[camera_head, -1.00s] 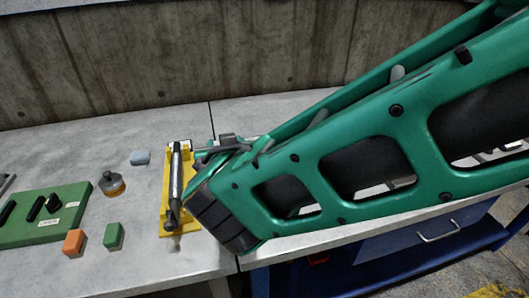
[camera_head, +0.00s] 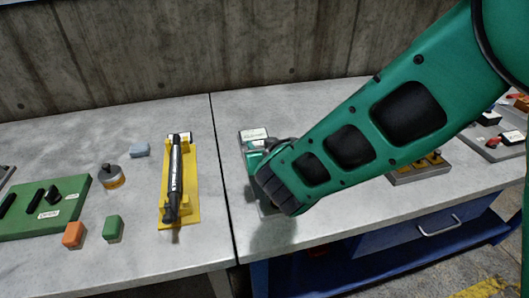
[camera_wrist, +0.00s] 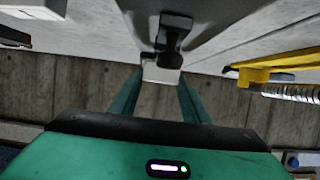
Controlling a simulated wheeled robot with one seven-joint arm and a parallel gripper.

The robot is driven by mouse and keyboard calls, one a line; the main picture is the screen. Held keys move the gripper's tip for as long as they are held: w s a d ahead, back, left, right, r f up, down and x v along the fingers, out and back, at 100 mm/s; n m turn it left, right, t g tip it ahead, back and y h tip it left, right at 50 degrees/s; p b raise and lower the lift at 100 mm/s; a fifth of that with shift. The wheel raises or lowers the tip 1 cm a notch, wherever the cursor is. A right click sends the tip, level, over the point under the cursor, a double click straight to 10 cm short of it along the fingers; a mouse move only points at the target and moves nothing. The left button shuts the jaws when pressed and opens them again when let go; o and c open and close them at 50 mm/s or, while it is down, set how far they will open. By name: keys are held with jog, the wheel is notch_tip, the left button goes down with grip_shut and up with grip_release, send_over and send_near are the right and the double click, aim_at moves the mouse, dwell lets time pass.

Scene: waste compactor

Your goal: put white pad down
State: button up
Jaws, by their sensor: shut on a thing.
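The white pad (camera_wrist: 161,74) shows in the wrist view as a small pale block between the two green fingertips. My gripper (camera_wrist: 161,78) is shut on it. In the head view my gripper (camera_head: 262,150) is over a grey plate (camera_head: 245,141) with a white label, right of the table seam. My arm hides most of this plate and I cannot make out the pad there. In the wrist view a dark upright fixture (camera_wrist: 173,35) stands just beyond the fingertips. Whether the pad touches anything below is unclear.
A yellow holder (camera_head: 165,205) with a dark rod stands left of the seam. A green board (camera_head: 30,222), an orange block (camera_head: 73,235) and a green block (camera_head: 112,228) lie farther left. Other fixtures (camera_head: 420,168) sit to the right, with bare tabletop in front of my gripper.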

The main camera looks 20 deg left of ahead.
notch_tip(320, 180, down, 3)
jog(key=shift+r, duration=0.1)
jog(key=o, duration=1)
jog(key=shift+o, duration=0.2)
jog(key=shift+r, duration=0.1)
jog(key=v, duration=1.2)
jog(key=shift+r, duration=0.1)
